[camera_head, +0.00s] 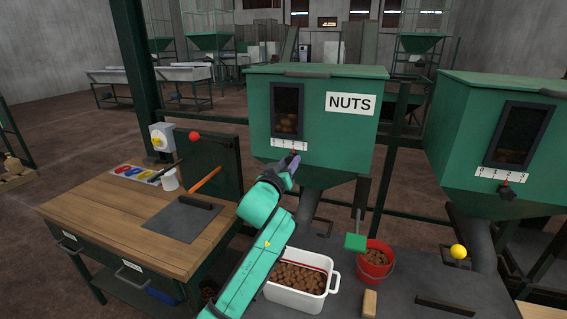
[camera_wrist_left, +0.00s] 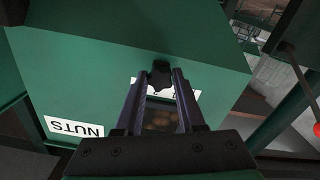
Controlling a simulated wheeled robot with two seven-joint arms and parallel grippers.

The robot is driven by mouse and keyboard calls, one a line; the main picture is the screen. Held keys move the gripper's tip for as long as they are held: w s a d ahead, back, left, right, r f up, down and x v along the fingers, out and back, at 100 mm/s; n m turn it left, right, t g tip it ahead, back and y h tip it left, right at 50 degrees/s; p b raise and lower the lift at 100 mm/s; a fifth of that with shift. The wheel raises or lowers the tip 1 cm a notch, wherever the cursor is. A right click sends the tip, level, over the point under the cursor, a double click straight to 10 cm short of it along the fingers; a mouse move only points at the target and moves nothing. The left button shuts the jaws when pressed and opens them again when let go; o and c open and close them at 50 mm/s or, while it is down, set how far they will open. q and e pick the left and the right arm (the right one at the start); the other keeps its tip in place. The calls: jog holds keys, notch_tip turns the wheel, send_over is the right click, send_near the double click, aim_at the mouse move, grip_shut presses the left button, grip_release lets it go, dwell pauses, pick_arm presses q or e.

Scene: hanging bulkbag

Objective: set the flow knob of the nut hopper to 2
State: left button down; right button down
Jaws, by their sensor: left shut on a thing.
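The green nut hopper (camera_head: 315,115) with its NUTS label (camera_head: 350,103) stands in the middle of the head view. Its white number scale (camera_head: 289,145) runs below the dark window; a small red mark shows near it, and the digits are too small to read surely. My left gripper (camera_head: 292,163) is at the hopper front just under the scale and mostly hides the knob there. In the left wrist view the dark flow knob (camera_wrist_left: 160,73) sits between the tips of my left gripper (camera_wrist_left: 160,82), which is shut on it. My right gripper is not in view.
A second green hopper (camera_head: 500,130) stands to the right. Below are a white tub (camera_head: 292,300) of nuts, a red bucket (camera_head: 373,266), a green paddle-like part (camera_head: 355,242) and a yellow ball knob (camera_head: 459,252). A wooden bench (camera_head: 100,215) stands at left.

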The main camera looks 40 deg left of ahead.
pick_arm(q)
jog(key=c, duration=0.5)
grip_release()
jog(key=shift+a, duration=0.1)
jog(key=p+v, duration=0.2)
jog(key=v, duration=1.2)
jog(key=shift+s+p, duration=0.3)
jog(key=shift+p, duration=0.05)
jog(key=shift+f, duration=0.1)
